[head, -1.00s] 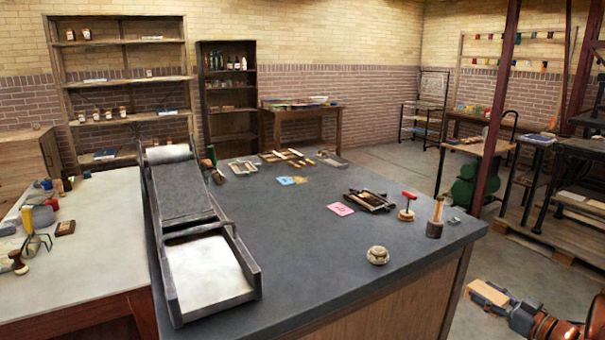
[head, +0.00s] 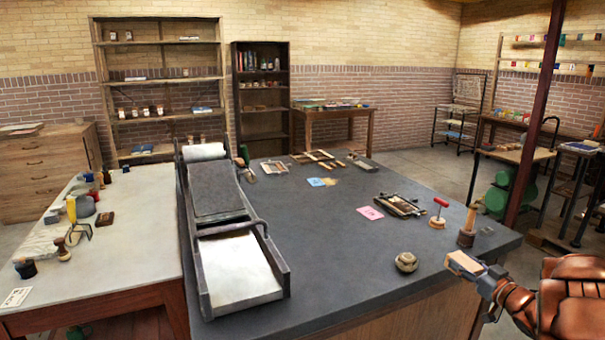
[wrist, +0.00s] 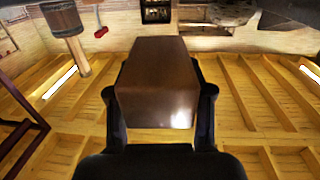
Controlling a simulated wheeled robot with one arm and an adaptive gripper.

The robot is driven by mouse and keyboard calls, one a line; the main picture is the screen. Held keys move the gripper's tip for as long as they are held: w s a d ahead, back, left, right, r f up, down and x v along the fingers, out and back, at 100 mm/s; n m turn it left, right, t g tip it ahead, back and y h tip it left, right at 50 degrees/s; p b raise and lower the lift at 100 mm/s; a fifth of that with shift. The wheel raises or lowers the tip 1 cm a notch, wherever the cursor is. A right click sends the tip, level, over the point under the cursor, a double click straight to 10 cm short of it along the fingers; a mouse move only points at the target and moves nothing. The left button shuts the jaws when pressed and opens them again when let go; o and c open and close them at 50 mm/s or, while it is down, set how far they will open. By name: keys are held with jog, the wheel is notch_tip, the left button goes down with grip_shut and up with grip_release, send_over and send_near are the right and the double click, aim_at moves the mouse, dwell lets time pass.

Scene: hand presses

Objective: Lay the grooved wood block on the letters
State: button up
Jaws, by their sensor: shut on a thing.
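My gripper (head: 478,270) is shut on a wood block (head: 465,263), at the front right edge of the dark table. In the wrist view the block (wrist: 155,85) is brown, between the two dark fingers (wrist: 160,110). Its groove cannot be made out. In the head view the block appears just in front of and below the mallet. A small dark frame (head: 400,206) with light pieces inside lies flat on the table, left of and beyond the block. It may hold the letters; they are too small to read.
A long press (head: 282,265) fills the table's left side. The middle of the dark table (head: 325,230) is clear.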

jog(key=shift+m+h, duration=0.3)
jog(key=shift+h, duration=0.1)
jog(key=w+a+r, duration=0.1)
jog(key=w+a, duration=0.1)
jog(key=w+a+r, duration=0.1)
jog(key=w+a, duration=0.1)
jog(key=w+a+r, duration=0.1)
jog(key=w+a, duration=0.1)
jog(key=shift+w+a+p, duration=0.25)
jog(key=shift+a+p, duration=0.1)
jog(key=shift+m+h, duration=0.4)
jog(key=shift+h, duration=0.2)
jog(key=w+a+r, duration=0.1)
jog(key=a, duration=0.1)
jog(key=w+a+r, duration=0.1)
jog(key=a, duration=0.1)
jog(key=w+a+r, duration=0.1)
jog(key=w+a, duration=0.1)
jog(key=a, duration=0.1)
jog(key=shift+p, duration=0.3)
jog(key=a+r+h, duration=0.1)
jog(key=a+r, duration=0.2)
jog(key=a, duration=0.5)
jog(key=w+a+r+m+h+p, duration=0.1)
jog(key=a+r, duration=0.2)
jog(key=a, duration=0.5)
jog(key=shift+a+t, duration=0.3)
jog(key=shift+a, duration=0.1)
jog(key=shift+d, duration=0.1)
